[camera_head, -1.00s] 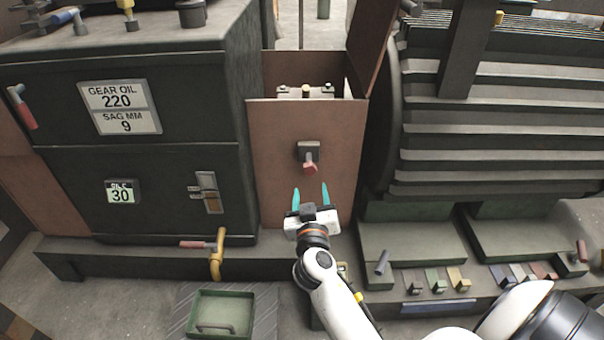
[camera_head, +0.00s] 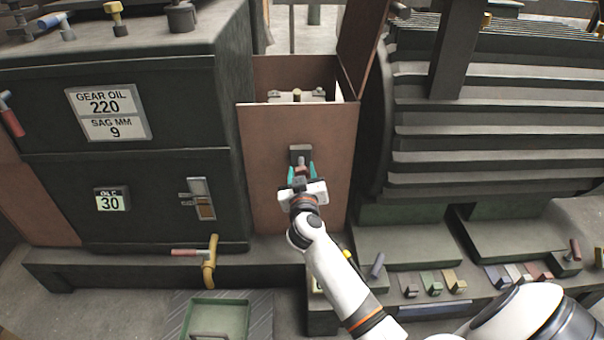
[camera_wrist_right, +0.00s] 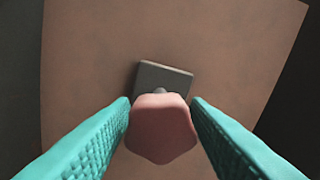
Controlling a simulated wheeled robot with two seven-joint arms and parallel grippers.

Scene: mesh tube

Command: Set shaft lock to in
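A small knob with a red end (camera_wrist_right: 161,127) stands out from a dark square plate (camera_head: 300,152) on the brown panel (camera_head: 265,150). In the right wrist view the plate (camera_wrist_right: 165,78) lies behind the red end, slightly turned in the picture. My right gripper (camera_head: 301,172) is open, its two teal fingers on either side of the red end. In the wrist view a narrow gap shows at the right finger; the left finger is very close to the red end, and I cannot tell whether it touches. My left gripper is not in view.
The brown box around the panel is open on top, with a raised flap (camera_head: 362,45). A dark gearbox (camera_head: 150,150) stands left and a ribbed motor (camera_head: 490,130) right. A yellow-and-red lever (camera_head: 209,262) and a green tray (camera_head: 216,299) are low at left.

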